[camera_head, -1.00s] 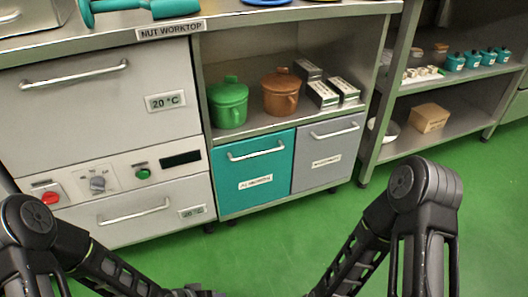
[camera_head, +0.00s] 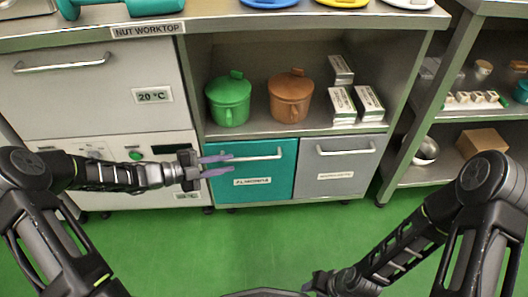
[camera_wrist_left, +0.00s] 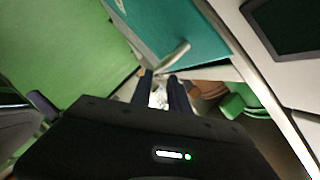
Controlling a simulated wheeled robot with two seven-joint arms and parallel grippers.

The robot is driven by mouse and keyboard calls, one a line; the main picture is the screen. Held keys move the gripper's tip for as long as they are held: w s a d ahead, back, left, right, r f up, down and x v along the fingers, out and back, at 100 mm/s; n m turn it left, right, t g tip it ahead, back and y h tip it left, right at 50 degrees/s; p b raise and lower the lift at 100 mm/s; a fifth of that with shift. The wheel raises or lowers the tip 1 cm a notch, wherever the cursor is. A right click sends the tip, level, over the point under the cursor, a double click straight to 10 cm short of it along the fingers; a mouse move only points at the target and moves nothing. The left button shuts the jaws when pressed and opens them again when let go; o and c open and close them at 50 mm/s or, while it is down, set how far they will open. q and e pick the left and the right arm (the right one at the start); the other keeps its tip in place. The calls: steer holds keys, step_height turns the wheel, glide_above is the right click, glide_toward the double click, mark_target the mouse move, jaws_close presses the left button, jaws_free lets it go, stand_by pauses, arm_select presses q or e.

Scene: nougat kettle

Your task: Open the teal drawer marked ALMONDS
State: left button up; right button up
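The teal drawer (camera_head: 285,178) is under the open shelf and looks flush with its neighbour. Its pale label (camera_head: 253,182) is too blurred to read surely. The drawer's metal bar handle (camera_head: 262,156) runs across its upper front. My left gripper (camera_head: 230,165) is open at the handle's left end, one purple finger above the other, with no visible grip. In the left wrist view the teal front (camera_wrist_left: 185,25) fills the top and the handle (camera_wrist_left: 177,52) ends just beyond the two parted fingers (camera_wrist_left: 160,82). My right gripper (camera_head: 322,282) is low at the bottom; its fingers are unclear.
A grey drawer (camera_head: 340,178) adjoins on the right. A green pot (camera_head: 229,102), a brown pot (camera_head: 291,98) and several boxes (camera_head: 342,104) stand on the shelf above. A control panel unit (camera_head: 100,75) is on the left. Green floor (camera_head: 250,245) lies clear in front.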

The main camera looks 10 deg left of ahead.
mark_target(244, 160)
arm_select(q)
steer(key=shift+d, duration=0.15)
steer(key=shift+w+d+f+b, duration=0.3)
steer(key=shift+w+d, duration=0.1)
steer(key=shift+d, duration=0.1)
steer(key=b+x, duration=0.2)
steer(key=x, duration=0.4)
steer(key=shift+w+d, duration=0.1)
steer(key=shift+d, duration=0.05)
steer(key=shift+r, duration=0.1)
steer(key=shift+c, duration=0.5)
jaws_close()
